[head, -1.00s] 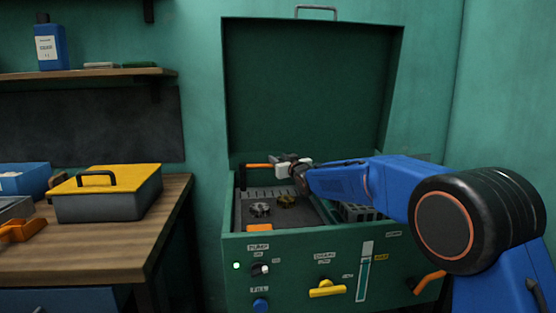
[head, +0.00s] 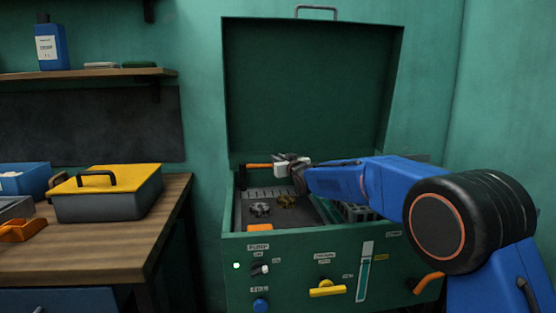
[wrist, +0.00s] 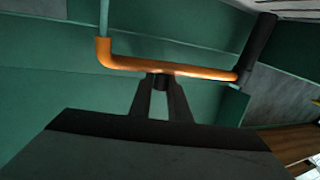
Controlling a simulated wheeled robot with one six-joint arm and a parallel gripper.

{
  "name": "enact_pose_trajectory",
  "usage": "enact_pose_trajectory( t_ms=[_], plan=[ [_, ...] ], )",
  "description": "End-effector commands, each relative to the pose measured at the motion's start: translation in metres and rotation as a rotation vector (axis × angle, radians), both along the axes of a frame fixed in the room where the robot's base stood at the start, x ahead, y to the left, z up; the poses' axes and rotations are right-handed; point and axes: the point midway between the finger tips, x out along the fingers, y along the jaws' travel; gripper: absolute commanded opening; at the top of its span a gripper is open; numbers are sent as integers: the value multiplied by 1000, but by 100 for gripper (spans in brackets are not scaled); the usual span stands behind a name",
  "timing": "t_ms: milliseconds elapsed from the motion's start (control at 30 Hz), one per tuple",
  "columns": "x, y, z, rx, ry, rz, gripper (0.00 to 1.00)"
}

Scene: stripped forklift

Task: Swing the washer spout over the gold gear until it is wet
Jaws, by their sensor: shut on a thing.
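The washer spout (head: 258,165) is an orange tube on a black upright post (head: 242,180) at the basin's back left. In the wrist view the spout (wrist: 180,70) crosses the picture, bent at its left end. My gripper (wrist: 160,82) is shut on the tube; it also shows in the head view (head: 284,163). A thin pale line runs from the bent end; I cannot tell for sure that it is water. The gold gear (head: 287,201) lies on the dark basin floor, below and in front of my gripper. I cannot tell whether it is wet.
A silver gear (head: 260,209) lies left of the gold one. The green washer (head: 290,255) has its lid (head: 310,85) open behind. A grey rack (head: 357,212) stands at the basin's right. A yellow-lidded box (head: 108,192) is on the bench.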

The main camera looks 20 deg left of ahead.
Motion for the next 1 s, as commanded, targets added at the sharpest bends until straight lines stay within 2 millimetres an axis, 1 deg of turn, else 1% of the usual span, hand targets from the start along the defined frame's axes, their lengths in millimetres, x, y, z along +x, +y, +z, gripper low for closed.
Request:
enact_pose_trajectory(
  t_ms=[267, 600, 800, 1000],
  plan=[
    [-19, -9, 1, 0, 0, 1, 0],
    [-59, -19, 0, 1, 1, 2, 0],
    [-81, -18, 0, -1, 1, 3, 0],
    [-97, -17, 0, 1, -1, 2, 0]
  ],
)
